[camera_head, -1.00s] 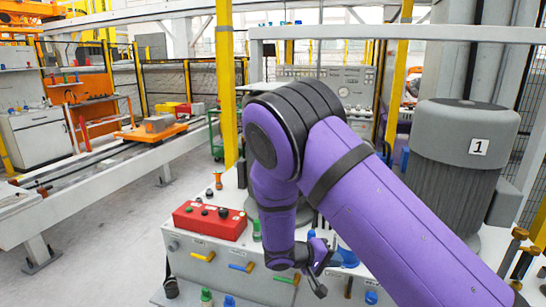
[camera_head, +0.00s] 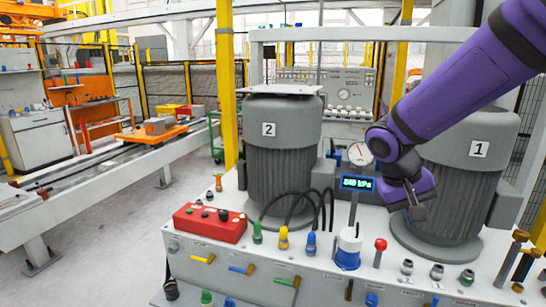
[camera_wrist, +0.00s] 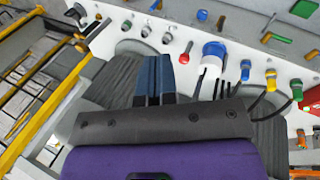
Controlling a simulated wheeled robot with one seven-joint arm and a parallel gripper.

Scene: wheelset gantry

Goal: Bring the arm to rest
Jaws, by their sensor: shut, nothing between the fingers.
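My purple arm reaches in from the upper right of the head view and bends down in front of the grey motor marked 1 (camera_head: 460,165). My gripper (camera_head: 418,212) hangs at the arm's lower end, in front of that motor and above the white panel; it looks small and partly dark there. In the wrist view my gripper (camera_wrist: 154,75) shows two blue fingers side by side, shut with nothing between them. The fingers point toward the panel top and the grey ribbed motors.
The white panel (camera_head: 320,280) carries a red control box (camera_head: 210,223), a blue-and-white knob (camera_head: 348,247), a red-topped lever (camera_head: 379,250), a pressure display (camera_head: 357,183) and a round gauge (camera_head: 360,153). Motor 2 (camera_head: 283,150) stands left.

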